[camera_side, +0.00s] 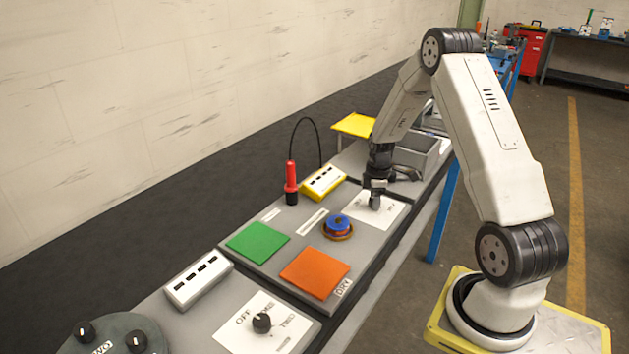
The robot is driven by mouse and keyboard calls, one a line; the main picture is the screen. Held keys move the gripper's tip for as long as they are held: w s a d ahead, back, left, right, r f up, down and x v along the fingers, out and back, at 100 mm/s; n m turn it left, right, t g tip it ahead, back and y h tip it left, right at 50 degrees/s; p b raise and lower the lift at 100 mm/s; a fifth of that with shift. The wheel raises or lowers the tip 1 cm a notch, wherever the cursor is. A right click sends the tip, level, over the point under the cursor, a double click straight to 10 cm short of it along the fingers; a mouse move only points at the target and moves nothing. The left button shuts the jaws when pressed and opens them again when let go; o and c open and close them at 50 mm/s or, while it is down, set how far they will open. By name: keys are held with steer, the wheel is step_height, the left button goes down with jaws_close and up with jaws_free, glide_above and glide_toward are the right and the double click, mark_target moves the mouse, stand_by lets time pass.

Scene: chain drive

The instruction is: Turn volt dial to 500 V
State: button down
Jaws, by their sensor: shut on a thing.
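My gripper (376,200) points down over a white label plate (385,214) on the grey bench panel. It is shut on a small dark knob at the plate, which looks like the volt dial; my fingers hide most of it. The print on the plate is too small to read, so I cannot tell the dial's setting.
Left of my gripper are a blue round part (338,224) on a brown ring, a green pad (258,242) and an orange pad (315,272). A red handle (291,184) with a black cable and a yellow box (323,182) stand behind. A black knob (262,323) sits in front.

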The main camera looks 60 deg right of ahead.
steer(key=m, duration=1.9)
steer(key=shift+m, duration=0.4)
steer(key=m, duration=0.6)
steer(key=shift+c, duration=1)
jaws_free()
steer(key=shift+r, duration=0.2)
